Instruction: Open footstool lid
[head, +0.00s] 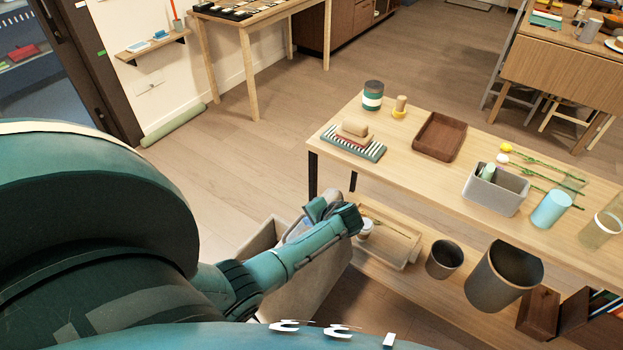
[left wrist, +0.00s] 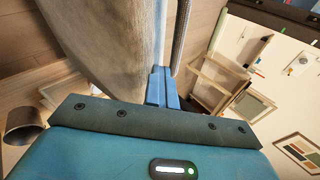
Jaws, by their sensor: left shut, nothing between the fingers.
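The footstool (head: 306,285) is a beige fabric box on the floor at the lower middle of the head view, left of the table's lower shelf. My left forearm covers much of its top, so I cannot tell from there how far the lid is raised. In the left wrist view a large beige fabric panel of it (left wrist: 105,40) stands close on the left. My left gripper (head: 309,222) is at the footstool's upper part. Its blue fingers (left wrist: 162,88) are shut and empty, beside the panel's edge; contact is unclear. My right gripper is not in view.
A wooden table (head: 406,178) stands right of the footstool, with a brown tray (head: 440,136) and a grey bin (head: 496,190) on top. Its lower shelf holds a shallow tray (head: 399,247) and dark pots (head: 444,260) near my wrist. Open floor (head: 225,175) lies behind the footstool.

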